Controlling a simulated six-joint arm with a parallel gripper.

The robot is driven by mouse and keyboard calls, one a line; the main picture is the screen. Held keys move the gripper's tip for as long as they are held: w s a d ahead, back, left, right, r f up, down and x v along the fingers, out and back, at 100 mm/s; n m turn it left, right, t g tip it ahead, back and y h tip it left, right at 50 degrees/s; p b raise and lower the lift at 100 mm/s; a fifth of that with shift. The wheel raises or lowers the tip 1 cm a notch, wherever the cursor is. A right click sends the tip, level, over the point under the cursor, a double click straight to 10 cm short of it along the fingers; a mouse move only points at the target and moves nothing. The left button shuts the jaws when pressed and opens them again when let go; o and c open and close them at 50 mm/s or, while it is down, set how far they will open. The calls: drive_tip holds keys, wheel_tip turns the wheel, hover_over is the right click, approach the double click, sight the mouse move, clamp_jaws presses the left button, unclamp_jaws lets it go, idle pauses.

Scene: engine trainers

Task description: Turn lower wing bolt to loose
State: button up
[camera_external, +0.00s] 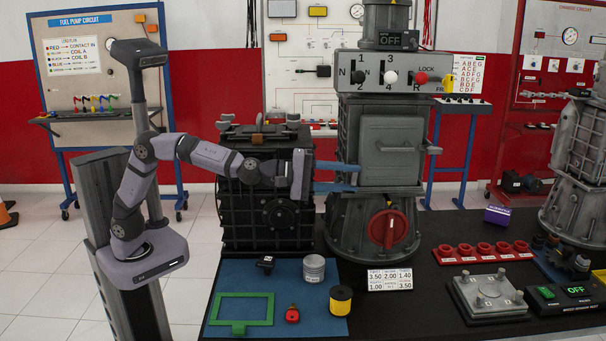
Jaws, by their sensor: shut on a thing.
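The grey hatch (392,150) is closed on the front of the tall grey machine housing in the middle. My gripper (356,178) reaches in from the left, its two blue fingers level, one above the other. Their tips meet the hatch's lower left edge, shut on the lower wing bolt there. The bolt is mostly hidden by the fingertips and too small to make out, so how far it is turned cannot be told.
A dark ribbed casing (266,205) stands below my forearm. A lever (432,148) sticks out at the hatch's right, and a red rotary handle (388,229) sits below it. A blue mat (235,280) holds a green frame (243,310), a can (314,268) and a yellow-black spool (341,299).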

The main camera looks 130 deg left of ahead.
idle(0.4)
drive_tip(key=o, duration=1.1)
drive_tip(key=shift+c, duration=0.2)
drive_tip(key=shift+s+d, duration=0.1)
drive_tip(key=shift+d, duration=0.05)
drive_tip(key=b+v, duration=0.1)
drive_tip(key=v, duration=0.6)
